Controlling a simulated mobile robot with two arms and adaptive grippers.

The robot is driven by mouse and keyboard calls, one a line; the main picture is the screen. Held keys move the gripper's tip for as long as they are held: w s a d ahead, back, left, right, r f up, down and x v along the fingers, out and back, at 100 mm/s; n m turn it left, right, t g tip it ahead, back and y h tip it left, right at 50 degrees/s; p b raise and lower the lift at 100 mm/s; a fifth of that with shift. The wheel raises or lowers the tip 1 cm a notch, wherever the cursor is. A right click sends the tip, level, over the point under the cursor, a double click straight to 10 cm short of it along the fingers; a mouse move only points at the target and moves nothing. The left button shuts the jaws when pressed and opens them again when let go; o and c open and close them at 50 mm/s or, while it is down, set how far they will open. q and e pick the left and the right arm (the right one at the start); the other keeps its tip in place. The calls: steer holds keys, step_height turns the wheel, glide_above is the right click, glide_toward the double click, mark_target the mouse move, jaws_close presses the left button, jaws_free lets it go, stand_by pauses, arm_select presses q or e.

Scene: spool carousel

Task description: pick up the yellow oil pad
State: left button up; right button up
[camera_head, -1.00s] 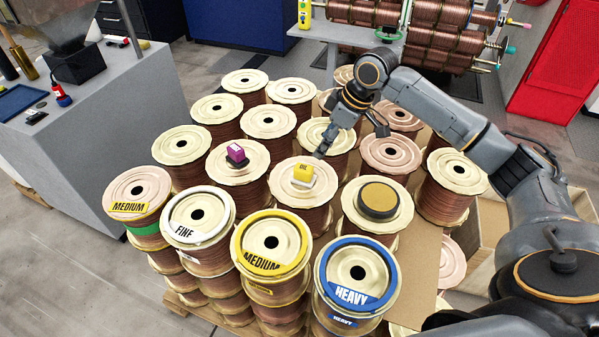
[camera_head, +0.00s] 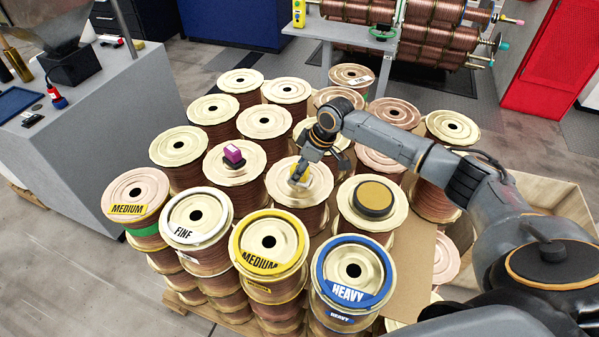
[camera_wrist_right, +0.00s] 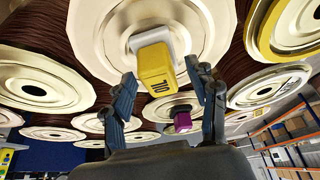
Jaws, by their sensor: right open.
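The yellow oil pad (camera_wrist_right: 157,66) has a yellow body marked "OIL" and a white base. It sits on top of a copper wire spool (camera_head: 285,193) in the middle of the group. In the head view the pad (camera_head: 301,180) is partly hidden by my right gripper (camera_head: 298,176). In the right wrist view my right gripper (camera_wrist_right: 164,92) is open, with one finger on each side of the pad and gaps between fingers and pad. My left gripper is not in view.
A purple pad (camera_head: 233,154) sits on the neighbouring spool to the left. A dark round block with a tan top (camera_head: 373,197) sits on a spool to the right. Labelled spools, such as the blue-rimmed HEAVY one (camera_head: 352,295), stand in front, packed closely.

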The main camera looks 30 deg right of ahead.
steer(key=shift+w+f, duration=0.1)
steer(key=shift+f, duration=0.15)
jaws_close()
steer(key=shift+r, duration=0.15)
steer(key=shift+r, duration=0.25)
step_height(320, 180, up, 2)
steer(key=shift+b, duration=0.55)
steer(key=s+a+r+b, duration=0.1)
steer(key=s+a+r, duration=0.6)
steer(key=a+r, duration=0.3)
steer(key=shift+a+r+b, duration=0.15)
steer(key=shift+a+b, duration=0.2)
steer(key=shift+a, duration=0.7)
steer(key=shift+s, duration=0.1)
